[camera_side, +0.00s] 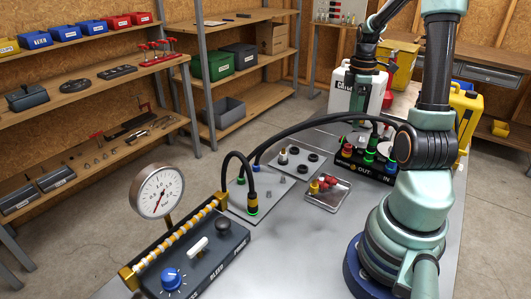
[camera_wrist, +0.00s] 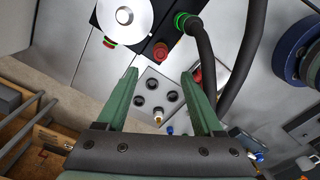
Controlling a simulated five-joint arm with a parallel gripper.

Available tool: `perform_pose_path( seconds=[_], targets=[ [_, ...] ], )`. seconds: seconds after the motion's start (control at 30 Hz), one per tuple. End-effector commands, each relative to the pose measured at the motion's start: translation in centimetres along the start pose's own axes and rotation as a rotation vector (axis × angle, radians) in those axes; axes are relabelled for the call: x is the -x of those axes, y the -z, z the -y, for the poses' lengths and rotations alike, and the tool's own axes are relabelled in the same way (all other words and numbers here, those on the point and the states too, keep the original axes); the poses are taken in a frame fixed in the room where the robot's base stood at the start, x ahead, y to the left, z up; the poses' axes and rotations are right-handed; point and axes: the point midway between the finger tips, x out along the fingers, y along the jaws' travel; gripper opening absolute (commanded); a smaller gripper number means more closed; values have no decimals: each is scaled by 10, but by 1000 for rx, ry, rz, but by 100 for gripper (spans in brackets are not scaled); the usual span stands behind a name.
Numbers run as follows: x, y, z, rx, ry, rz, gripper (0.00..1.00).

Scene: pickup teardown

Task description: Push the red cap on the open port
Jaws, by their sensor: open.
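In the wrist view my gripper (camera_wrist: 159,75) is open, with nothing between its two green fingers. In the side view it is hard to make out near the white container. A shallow tray (camera_side: 318,203) stands on the bench, with red and yellow caps (camera_side: 328,181) on it. In the wrist view a red cap (camera_wrist: 195,74) shows close to the right finger, which hides part of that area. The black port block (camera_side: 362,168), marked OUT and IN, has green-lit ports. A red piece (camera_wrist: 160,52) sits at its edge; I cannot tell whether it is a cap.
A grey plate (camera_wrist: 143,84) with several black rings and a brass fitting lies below my gripper. Black hoses (camera_side: 320,122) arch over the bench. A white container (camera_side: 343,90) stands behind the block. A gauge (camera_side: 158,190) and control box (camera_side: 195,265) are at the front left.

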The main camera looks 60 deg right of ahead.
Motion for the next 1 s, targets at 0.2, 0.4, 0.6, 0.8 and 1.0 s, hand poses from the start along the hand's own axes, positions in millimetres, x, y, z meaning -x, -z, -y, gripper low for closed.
perform_pose_path(
  seconds=[0.2,0.4,0.6,0.8,1.0],
  targets=[
    [17,0,0,-13,1,0,30],
    [15,0,0,-253,1,0,0],
    [9,0,1,-716,-4,-2,0],
    [2,0,2,-1189,-6,-5,0],
    [-4,0,2,-1651,-7,-9,0]
  ],
)
